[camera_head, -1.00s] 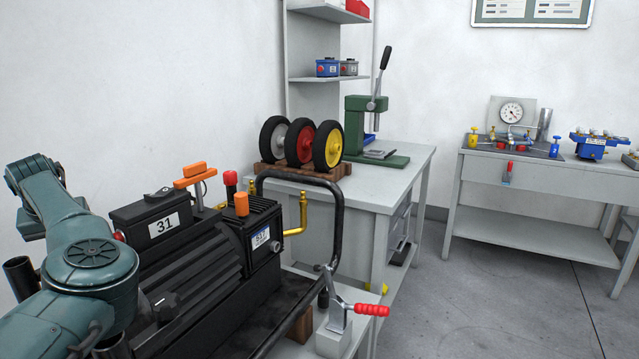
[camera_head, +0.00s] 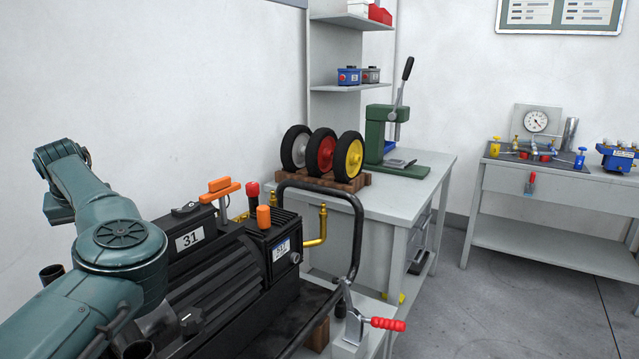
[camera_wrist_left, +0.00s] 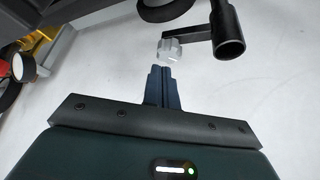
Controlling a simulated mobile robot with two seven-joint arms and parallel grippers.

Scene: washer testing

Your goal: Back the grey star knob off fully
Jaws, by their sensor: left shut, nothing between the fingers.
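The grey star knob (camera_wrist_left: 170,50) shows in the left wrist view, pale and lobed, at the end of a black bracket arm that carries an open black tube (camera_wrist_left: 229,47). My left gripper (camera_wrist_left: 162,68) is shut and empty. Its fingertips point at the knob, just below it in the picture; I cannot tell whether they touch it. In the head view I cannot make out the knob, and my left arm hides that side of the black machine. The left fingers are also hidden there. My right gripper is in neither view.
The black machine marked 31 (camera_head: 215,288) fills the lower middle, with a bent black tube frame (camera_head: 357,225) at its right. A red-handled clamp (camera_head: 388,324) stands at the front. Behind are a bench with three wheels (camera_head: 321,153) and a green press (camera_head: 376,135). Floor at right is clear.

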